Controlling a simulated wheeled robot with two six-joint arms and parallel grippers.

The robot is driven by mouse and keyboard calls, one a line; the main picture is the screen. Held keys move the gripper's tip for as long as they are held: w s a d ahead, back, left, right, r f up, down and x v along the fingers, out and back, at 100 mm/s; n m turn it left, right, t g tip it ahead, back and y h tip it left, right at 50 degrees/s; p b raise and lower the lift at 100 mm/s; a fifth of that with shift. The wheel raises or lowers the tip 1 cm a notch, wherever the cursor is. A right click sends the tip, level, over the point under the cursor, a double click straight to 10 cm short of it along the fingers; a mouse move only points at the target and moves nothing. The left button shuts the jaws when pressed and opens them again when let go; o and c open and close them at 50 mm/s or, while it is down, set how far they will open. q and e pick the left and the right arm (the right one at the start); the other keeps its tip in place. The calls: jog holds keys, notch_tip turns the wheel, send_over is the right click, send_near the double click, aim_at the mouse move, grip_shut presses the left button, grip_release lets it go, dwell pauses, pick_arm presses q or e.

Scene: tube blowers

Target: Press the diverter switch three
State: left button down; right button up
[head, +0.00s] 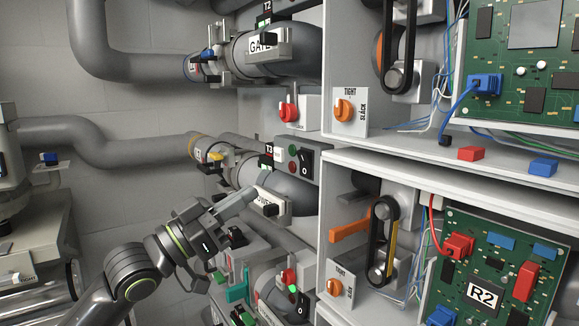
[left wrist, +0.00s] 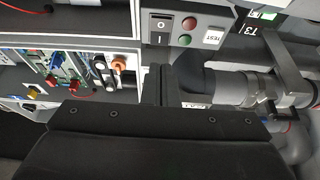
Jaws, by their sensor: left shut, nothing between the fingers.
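A black rocker switch marked O and I (head: 305,163) sits on a panel beside the T3 label (head: 268,149). Red and green round lamps are on its left in the head view. The same rocker switch shows in the left wrist view (left wrist: 159,30), with the T3 label (left wrist: 248,30) to the right. I cannot tell whether this rocker is diverter switch three. My left gripper (head: 249,196) is shut and empty, below and left of the switch and apart from it. In the left wrist view, its dark fingers (left wrist: 180,75) point toward the switch panel.
A grey pipe with a black-handled lever (head: 270,208) is close to the gripper tips. A red knob (head: 289,112) and orange knob (head: 344,110) are above. Shelves with belts and circuit boards (head: 486,296) fill the right. The wall at left has large pipes.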

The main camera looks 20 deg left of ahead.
aim_at(302, 157)
pick_arm(q)
jog(key=p+x, duration=0.3)
jog(key=x, duration=0.7)
jog(key=shift+w+d+r+p, duration=0.1)
jog(key=shift+d+r+p, duration=0.05)
jog(key=shift+p, duration=0.25)
jog(key=shift+w, duration=0.1)
